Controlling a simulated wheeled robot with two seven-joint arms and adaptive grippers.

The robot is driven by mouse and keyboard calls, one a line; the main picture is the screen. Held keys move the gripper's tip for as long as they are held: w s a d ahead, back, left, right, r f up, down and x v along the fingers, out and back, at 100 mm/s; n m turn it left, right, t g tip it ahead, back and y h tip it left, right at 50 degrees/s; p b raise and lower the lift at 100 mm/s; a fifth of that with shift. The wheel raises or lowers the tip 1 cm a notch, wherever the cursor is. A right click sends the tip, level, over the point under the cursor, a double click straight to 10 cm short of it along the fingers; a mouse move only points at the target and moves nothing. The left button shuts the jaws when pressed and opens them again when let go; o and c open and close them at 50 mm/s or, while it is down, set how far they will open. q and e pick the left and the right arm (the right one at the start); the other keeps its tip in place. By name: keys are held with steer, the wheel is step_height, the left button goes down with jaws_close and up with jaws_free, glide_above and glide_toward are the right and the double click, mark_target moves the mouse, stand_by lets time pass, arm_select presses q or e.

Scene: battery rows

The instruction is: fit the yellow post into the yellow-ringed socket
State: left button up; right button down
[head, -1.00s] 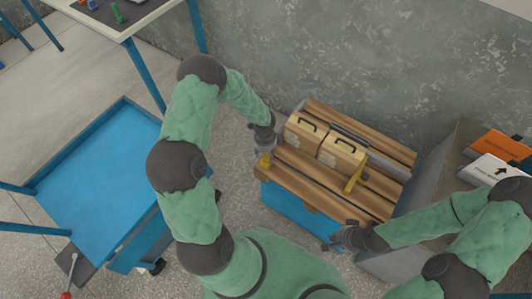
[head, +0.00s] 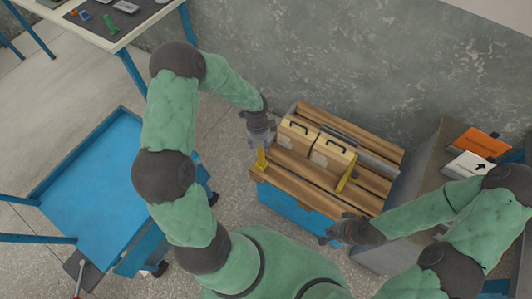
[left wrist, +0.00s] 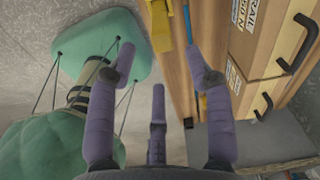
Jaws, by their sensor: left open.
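I cannot clearly make out a yellow post or a yellow-ringed socket. On the far table at upper left, a dark mat (head: 86,28) carries small pieces, among them a green one (head: 110,23); they are too small to identify. My left gripper (head: 258,140) is open and empty beside the left end of a wooden-slatted bench, close to a yellow clamp-like piece (head: 262,159). In the left wrist view its purple fingers (left wrist: 159,62) are spread apart, with the yellow piece (left wrist: 161,28) beyond them. My right gripper (head: 328,235) is at the bench's near right corner; its fingers are unclear.
Two tan cases (head: 297,133) (head: 333,154) with black handles stand on the slatted bench (head: 295,175). A second yellow piece (head: 346,180) is beside them. A blue cart (head: 90,185) stands left. A grey box with orange and white packs (head: 478,141) stands right.

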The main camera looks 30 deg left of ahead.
arm_select(q)
steer(key=s+d+f+n+h, duration=0.1)
steer(key=s+d+f+n, duration=0.3)
steer(key=s+d+n, duration=0.4)
steer(key=s+d+f+n+h, duration=0.2)
steer(key=s+d+f+n, duration=0.2)
steer(key=s+d+n, duration=0.4)
steer(key=shift+s+d+f+n+h, duration=0.25)
steer(key=shift+d+n, duration=0.65)
steer(key=shift+n, duration=0.5)
